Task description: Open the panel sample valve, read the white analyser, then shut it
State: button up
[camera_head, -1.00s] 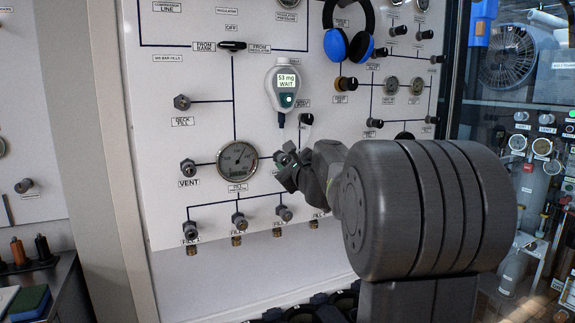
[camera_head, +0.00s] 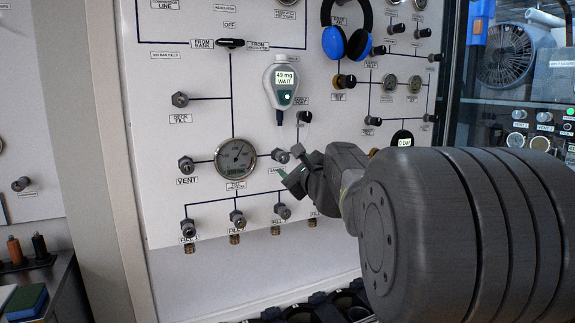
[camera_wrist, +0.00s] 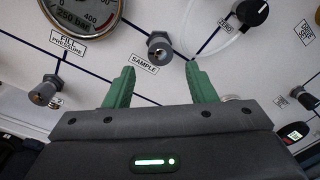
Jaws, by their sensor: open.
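The sample valve (camera_wrist: 160,48) is a grey metal knob on the white panel, with a SAMPLE label (camera_wrist: 144,64) just below it in the wrist view. The knob also shows in the head view (camera_head: 280,156). My gripper (camera_wrist: 162,82) has its green fingers apart, one on either side below the knob, with nothing between them. In the head view my gripper (camera_head: 290,178) is just below and right of the knob. The white analyser (camera_head: 283,82) hangs on the panel above; its green screen reads "49 mg WAIT".
A pressure gauge (camera_head: 235,159) is left of the knob. A black knob (camera_wrist: 251,12) with a clear tube is up right in the wrist view. Several fill valves (camera_head: 237,218) line the panel below. Blue headphones (camera_head: 347,43) hang upper right.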

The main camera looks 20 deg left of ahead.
jog(key=v, duration=0.8)
jog(key=shift+d, duration=0.1)
dwell(7.1)
